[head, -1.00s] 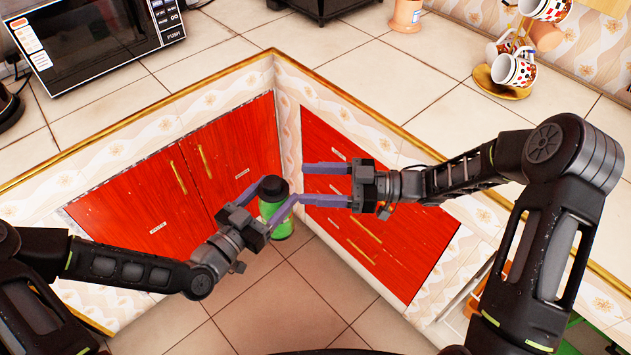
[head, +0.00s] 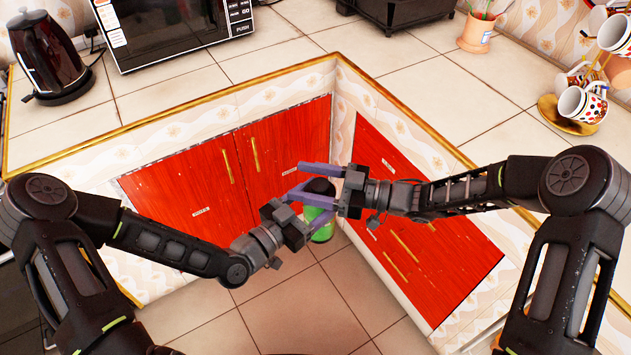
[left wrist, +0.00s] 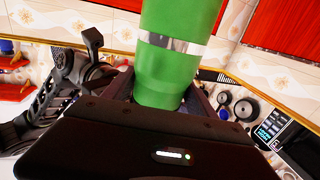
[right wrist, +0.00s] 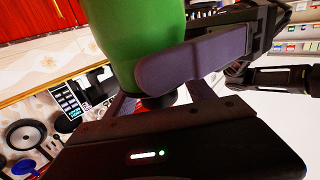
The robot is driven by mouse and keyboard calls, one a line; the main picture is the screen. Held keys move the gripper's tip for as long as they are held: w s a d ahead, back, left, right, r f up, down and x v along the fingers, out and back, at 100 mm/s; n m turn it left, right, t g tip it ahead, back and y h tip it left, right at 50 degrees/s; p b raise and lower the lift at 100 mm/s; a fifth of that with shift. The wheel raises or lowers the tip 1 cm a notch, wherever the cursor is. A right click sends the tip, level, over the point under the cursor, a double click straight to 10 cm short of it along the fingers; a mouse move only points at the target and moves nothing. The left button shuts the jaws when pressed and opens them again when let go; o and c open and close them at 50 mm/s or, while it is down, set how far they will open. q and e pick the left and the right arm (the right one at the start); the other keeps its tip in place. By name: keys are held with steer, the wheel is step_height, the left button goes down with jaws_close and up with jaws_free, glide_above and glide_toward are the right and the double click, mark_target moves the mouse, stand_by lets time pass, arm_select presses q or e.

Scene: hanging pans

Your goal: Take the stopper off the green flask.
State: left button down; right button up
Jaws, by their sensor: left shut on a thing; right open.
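The green flask (head: 321,226) has a silver band and a black stopper (head: 320,187) on top. My left gripper (head: 318,198) is shut on the flask's body; the flask fills the middle of the left wrist view (left wrist: 172,65). My right gripper (head: 312,182) is open, with its fingers around the top of the flask. In the right wrist view, the stopper (right wrist: 160,101) lies between the right fingers, below the green body (right wrist: 125,40). A purple left finger (right wrist: 190,58) crosses the body there. Whether the right fingers touch the stopper cannot be told.
The flask is held above the floor (head: 300,310), in front of the corner of red cabinets (head: 185,190). The tiled counter (head: 400,70) runs behind, with a microwave (head: 180,30), a kettle (head: 50,55) and cups (head: 582,103). The two grippers are very close together.

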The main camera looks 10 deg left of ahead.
mark_target(307, 189)
jaws_close()
stand_by(0.7)
steer(key=shift+r, duration=0.15)
stand_by(0.9)
steer(key=shift+r, duration=0.95)
steer(key=shift+r, duration=2.05)
